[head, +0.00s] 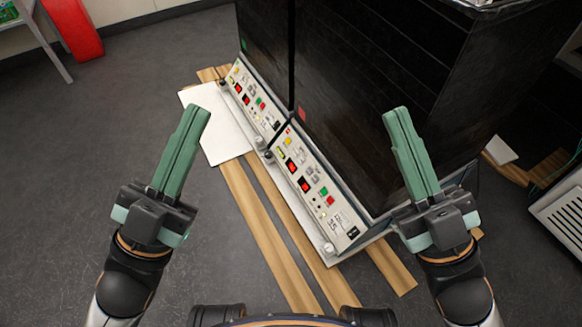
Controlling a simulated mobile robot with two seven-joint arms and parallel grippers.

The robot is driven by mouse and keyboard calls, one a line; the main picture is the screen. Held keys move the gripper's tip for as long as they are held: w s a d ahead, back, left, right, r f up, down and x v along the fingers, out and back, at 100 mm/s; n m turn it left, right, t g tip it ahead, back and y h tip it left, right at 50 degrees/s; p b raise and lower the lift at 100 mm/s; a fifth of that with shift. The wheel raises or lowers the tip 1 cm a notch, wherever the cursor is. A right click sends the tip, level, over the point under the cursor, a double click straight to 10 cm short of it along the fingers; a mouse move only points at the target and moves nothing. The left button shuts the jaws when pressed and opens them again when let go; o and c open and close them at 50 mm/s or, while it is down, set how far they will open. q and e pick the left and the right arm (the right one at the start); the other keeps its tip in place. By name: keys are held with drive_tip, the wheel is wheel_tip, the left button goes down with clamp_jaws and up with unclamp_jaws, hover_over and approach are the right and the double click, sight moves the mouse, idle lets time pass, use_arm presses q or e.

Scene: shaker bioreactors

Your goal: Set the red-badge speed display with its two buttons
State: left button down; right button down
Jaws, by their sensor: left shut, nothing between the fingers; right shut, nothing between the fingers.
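The red badge (302,114) is on the dark front of the nearer bioreactor (365,110). The digits and labels are too small to read. My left gripper (198,110) is shut and empty, left of the panels and apart from them. My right gripper (396,112) is shut and empty, right of the panel, in front of the dark housing.
A second unit with a green badge (244,43) and a similar panel (252,99) stands beyond. Both rest over wooden slats (254,205). A white sheet (214,125) lies at left. A red object (74,28) stands far left. Grey floor (110,110) at left is clear.

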idle(0.8)
wheel_tip(320, 180, up, 3)
drive_tip(key=shift+d+f+p, duration=0.15)
drive_tip(key=shift+f+p, duration=0.05)
drive_tip(key=shift+p, duration=0.95)
